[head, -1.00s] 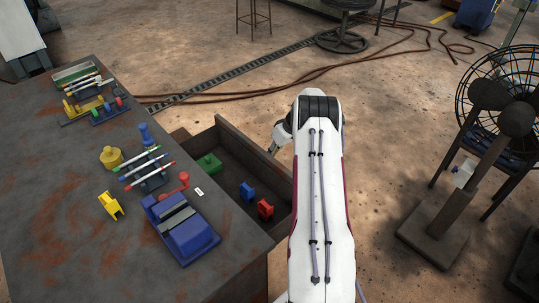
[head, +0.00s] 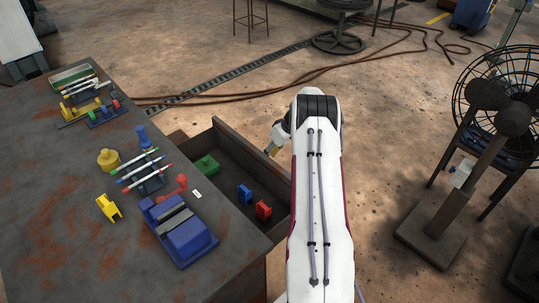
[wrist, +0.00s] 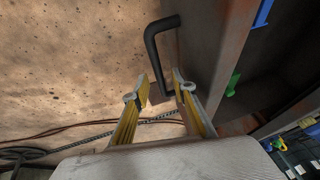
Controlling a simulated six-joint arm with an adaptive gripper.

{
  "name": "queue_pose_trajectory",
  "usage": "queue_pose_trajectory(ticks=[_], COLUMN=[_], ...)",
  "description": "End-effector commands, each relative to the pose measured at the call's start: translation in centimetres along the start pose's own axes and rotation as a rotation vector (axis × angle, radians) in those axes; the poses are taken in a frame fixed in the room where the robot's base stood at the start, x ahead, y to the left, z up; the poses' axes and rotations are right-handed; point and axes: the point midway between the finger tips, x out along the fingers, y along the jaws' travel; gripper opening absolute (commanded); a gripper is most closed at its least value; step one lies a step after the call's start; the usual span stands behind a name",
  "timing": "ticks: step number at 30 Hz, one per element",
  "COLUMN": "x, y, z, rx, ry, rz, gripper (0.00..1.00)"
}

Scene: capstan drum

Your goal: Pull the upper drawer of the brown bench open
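The brown bench (head: 60,210) stands at the left in the head view. Its upper drawer (head: 228,135) is pulled out, and its inside shows. In the wrist view the drawer front (wrist: 212,50) is at the right, with a black bar handle (wrist: 152,50) standing out from it. My gripper (wrist: 160,88) has two yellow fingers spread apart, with the handle's lower end between or just beyond the tips. I cannot tell whether they touch it. In the head view only a bit of my gripper (head: 272,148) shows beside the drawer front; my arm hides the rest.
The drawer holds a green block (head: 207,164), a blue one (head: 245,194) and a red one (head: 263,210). A blue vise-like object (head: 180,230), pens and small tools lie on the bench top. A fan (head: 505,120) stands at the right.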

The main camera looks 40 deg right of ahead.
Motion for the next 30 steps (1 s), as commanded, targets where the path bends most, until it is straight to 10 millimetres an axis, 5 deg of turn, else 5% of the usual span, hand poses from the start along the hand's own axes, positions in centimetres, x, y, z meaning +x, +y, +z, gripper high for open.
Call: queue_pose_trajectory(ticks=[21,30], x=[-8.9,-11.0], y=[0.1,0.0], z=[0.0,0.0], rx=[0.001,0.000], ry=[0.001,0.000], rz=[0.002,0.001], gripper=[0.26,0.26])
